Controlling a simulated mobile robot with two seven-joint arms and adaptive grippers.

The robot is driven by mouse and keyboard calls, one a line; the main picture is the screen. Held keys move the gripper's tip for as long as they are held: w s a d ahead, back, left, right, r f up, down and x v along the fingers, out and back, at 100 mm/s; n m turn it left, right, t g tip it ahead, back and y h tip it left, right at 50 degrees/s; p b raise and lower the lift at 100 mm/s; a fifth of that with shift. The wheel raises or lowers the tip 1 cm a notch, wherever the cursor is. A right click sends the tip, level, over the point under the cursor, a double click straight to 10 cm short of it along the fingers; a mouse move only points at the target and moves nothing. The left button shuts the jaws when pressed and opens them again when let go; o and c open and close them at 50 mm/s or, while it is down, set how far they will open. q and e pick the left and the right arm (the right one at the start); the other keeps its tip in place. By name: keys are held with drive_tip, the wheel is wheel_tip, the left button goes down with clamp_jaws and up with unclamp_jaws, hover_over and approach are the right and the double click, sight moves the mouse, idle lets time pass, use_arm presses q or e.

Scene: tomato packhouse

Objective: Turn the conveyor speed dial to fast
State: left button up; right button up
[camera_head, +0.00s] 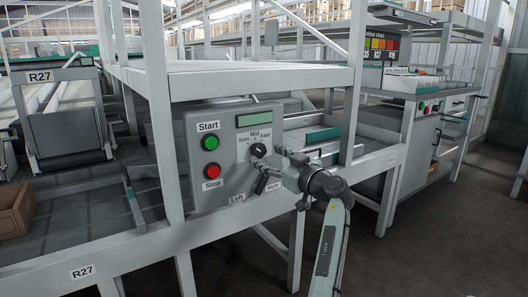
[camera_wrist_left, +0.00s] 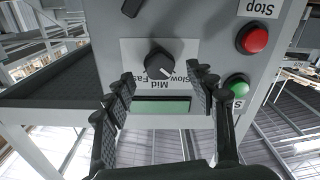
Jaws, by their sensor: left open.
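The speed dial (camera_head: 258,150) is a round black knob on the grey control panel (camera_head: 217,128), with Slow, Mid and Fast printed around it. In the left wrist view the knob (camera_wrist_left: 159,65) appears upside down; its white mark points down and right, toward the Slow side. My left gripper (camera_head: 269,168) is open in front of the panel, just below and right of the dial. My right gripper is not in view.
A green start button (camera_head: 210,142) and a red stop button (camera_head: 212,171) sit left of the dial. A green display (camera_head: 259,117) is above it. A Left/Right switch is partly hidden below. White frame posts flank the panel; a cardboard box (camera_head: 15,209) sits far left.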

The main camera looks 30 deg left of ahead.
sight(261, 152)
use_arm(q)
drive_tip(key=shift+x, duration=1.9)
drive_tip(key=c, duration=1.2)
